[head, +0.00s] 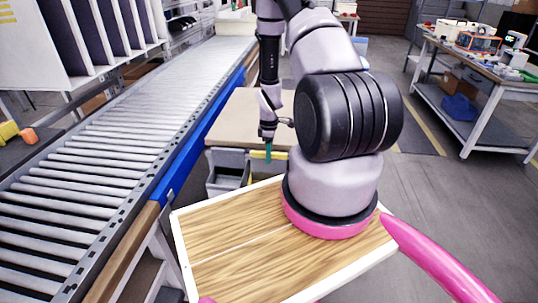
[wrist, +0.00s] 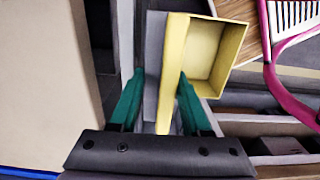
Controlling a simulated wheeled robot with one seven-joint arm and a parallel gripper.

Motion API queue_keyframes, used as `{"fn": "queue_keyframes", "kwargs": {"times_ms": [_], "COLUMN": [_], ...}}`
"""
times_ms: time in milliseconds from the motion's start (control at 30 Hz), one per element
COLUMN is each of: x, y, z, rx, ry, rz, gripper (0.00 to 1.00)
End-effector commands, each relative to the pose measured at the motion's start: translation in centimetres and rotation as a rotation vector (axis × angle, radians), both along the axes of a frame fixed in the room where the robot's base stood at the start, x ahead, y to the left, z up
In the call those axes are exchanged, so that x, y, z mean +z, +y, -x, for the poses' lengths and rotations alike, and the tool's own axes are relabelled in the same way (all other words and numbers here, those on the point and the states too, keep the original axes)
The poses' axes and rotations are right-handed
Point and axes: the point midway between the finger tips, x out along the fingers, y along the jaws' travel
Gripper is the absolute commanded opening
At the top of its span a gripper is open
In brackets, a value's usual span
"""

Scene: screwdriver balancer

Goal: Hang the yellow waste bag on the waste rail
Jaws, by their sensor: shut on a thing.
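The yellow waste bag (wrist: 215,50) shows in the wrist view as an open box shape with a flat yellow side wall. This wall passes between the green fingers of my gripper (wrist: 158,100), which is shut on it. In the head view, my gripper (head: 268,151) points down at the near edge of a tan-topped bench, with a small part of the yellow bag (head: 262,156) showing at its fingertips. A grey strip (wrist: 154,60) lies right beside the yellow wall in the wrist view. I cannot tell whether it is the waste rail or whether the bag touches it.
The tan bench top (head: 240,112) is bare, with grey bins (head: 228,165) below its edge. A roller conveyor (head: 130,130) runs along the left. My own wood-topped base is close in front. A workbench (head: 480,85) with several items stands at right, beyond open floor.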

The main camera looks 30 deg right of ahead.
Motion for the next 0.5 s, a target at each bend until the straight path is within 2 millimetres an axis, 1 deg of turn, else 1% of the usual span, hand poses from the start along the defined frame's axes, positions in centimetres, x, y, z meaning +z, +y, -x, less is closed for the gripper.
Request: {"fn": "queue_keyframes", "kwargs": {"times_ms": [500], "x": [0.0], "y": [-1.2], "z": [-1.8], "rx": [0.000], "ry": [0.000], "rz": [0.000], "gripper": [0.00]}}
